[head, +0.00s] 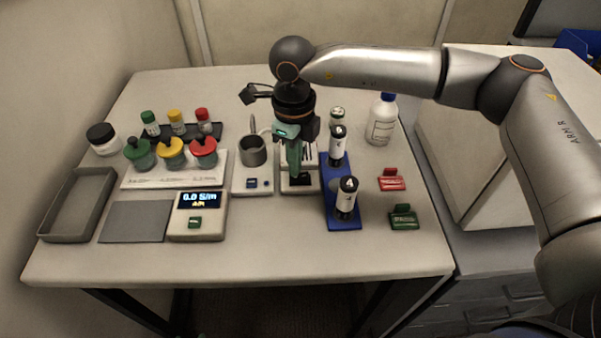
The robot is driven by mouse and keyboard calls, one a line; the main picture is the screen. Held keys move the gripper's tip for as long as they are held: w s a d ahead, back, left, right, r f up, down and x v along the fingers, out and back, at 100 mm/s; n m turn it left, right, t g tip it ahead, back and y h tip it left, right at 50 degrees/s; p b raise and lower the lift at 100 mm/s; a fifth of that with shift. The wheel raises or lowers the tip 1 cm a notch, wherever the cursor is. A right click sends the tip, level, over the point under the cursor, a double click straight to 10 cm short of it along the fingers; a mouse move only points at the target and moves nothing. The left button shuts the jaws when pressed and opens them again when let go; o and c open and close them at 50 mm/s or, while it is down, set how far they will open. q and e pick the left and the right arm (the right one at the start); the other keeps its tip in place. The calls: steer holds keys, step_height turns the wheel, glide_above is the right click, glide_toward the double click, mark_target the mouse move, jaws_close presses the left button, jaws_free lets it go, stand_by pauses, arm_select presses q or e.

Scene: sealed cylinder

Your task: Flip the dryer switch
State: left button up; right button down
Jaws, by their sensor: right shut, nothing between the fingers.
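My right gripper (297,172) points down over the table's middle, shut and empty. Its fingertips are at a small light-coloured device (299,188) with a dark switch-like part (301,179) on its front; I take this for the dryer. I cannot tell whether the fingertips touch the switch or hover just above it, nor which way the switch is set. The gripper hides much of the device's upper part. My left gripper is not in view.
Left of the device stands a grey cup (253,150) on a base with a small display. A blue rack (341,222) with black-and-white cylinders is close on the right. A meter (199,226), coloured jars, a grey tray (52,232), a white bottle (381,128) and red and green clips stand around.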

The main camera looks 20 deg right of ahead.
step_height(320, 180, up, 6)
steer(key=p, duration=0.2)
steer(key=shift+f+p, duration=0.15)
steer(key=shift+p, duration=0.2)
stand_by(0.4)
